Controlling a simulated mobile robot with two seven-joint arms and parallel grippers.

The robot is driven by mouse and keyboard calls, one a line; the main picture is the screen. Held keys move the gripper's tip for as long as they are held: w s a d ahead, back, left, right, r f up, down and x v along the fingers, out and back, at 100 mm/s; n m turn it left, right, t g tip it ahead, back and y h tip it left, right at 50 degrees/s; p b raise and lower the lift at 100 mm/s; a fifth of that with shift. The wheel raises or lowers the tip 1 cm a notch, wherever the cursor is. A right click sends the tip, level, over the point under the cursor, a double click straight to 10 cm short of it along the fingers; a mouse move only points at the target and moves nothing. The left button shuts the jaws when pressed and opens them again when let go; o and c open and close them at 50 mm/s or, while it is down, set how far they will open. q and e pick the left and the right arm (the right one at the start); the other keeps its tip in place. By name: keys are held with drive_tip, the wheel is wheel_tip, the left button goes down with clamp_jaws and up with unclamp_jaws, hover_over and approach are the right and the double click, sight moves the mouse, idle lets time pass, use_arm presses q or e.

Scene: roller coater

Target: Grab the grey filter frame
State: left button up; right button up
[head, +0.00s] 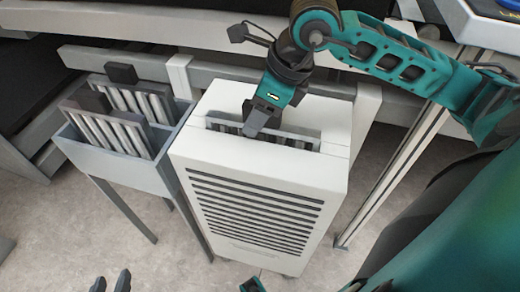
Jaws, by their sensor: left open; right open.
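A grey filter frame (300,141) with pale slats sits down in the top slot of the white vented box (255,170); only its upper part shows. My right gripper (257,120) points down into this slot at the frame's left part and hides what is there. It is open; I cannot tell whether it touches the frame. Two more grey slatted frames, a rear one (150,101) and a front one (127,136), stand upright in a grey bin on the left, each with a dark block on top. My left gripper (110,284) is open and empty at the bottom edge.
The grey legged bin (118,168) stands close beside the white box. Grey machine rails (130,65) run behind both. A pale metal post (395,170) stands to the right. Bare floor (90,235) shows in front of the bin.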

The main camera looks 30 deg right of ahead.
drive_tip(key=shift+a+f, duration=0.1)
clamp_jaws()
idle(0.5)
